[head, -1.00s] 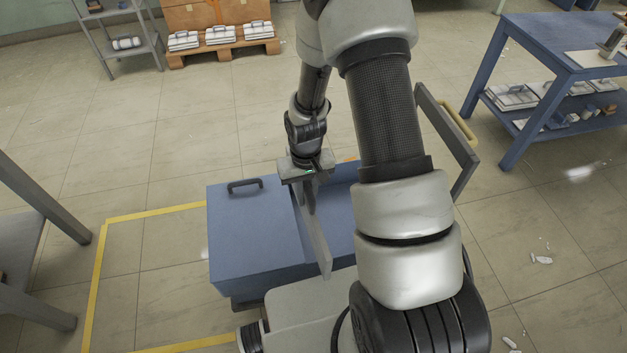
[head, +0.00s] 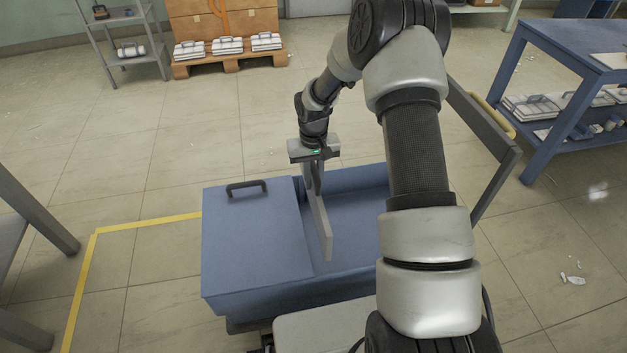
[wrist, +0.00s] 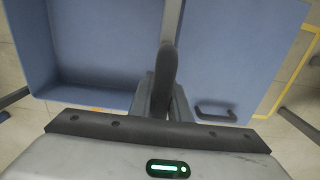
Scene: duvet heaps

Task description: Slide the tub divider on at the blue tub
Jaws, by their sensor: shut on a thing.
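The blue tub (head: 265,293) stands low in front of me, its left part under a flat blue cover (head: 250,235) with a dark handle (head: 246,187). Its right part is open and looks empty; the open bay also shows at left in the wrist view (wrist: 95,50). My gripper (head: 313,168) is above the cover's right edge, shut on the tub divider (head: 321,225), a thin grey upright panel. In the wrist view its dark grip (wrist: 165,75) is between my fingers. The panel lies along the line between cover and open bay. Whether its lower edge touches the tub is unclear.
A grey frame bar (head: 492,150) with a yellow handle rises at the tub's right. Yellow floor tape (head: 140,224) runs at left. A blue table (head: 575,55) stands far right, a pallet with boxes (head: 225,55) at the back.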

